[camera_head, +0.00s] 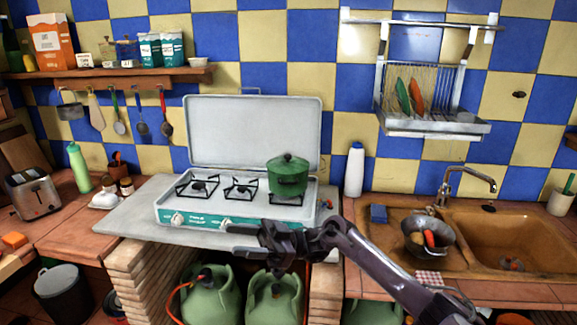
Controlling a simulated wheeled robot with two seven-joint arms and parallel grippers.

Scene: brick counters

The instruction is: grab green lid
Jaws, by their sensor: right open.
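A green pot (287,181) stands on the right burner of the white camping stove (165,211). Its green lid (288,161) sits on top, with a small dark knob in the middle. My right arm reaches in from the lower right. My right gripper (236,240) is open and empty, pointing left in front of the stove's front edge, below and to the left of the pot. It is apart from the lid. My left gripper is not in view.
The stove's raised back panel (235,130) stands behind the pot. A white bottle (355,169) stands right of the stove. A sink (512,243) with a bowl (430,238) lies at right. A toaster (35,193) and green bottle (78,168) stand at left.

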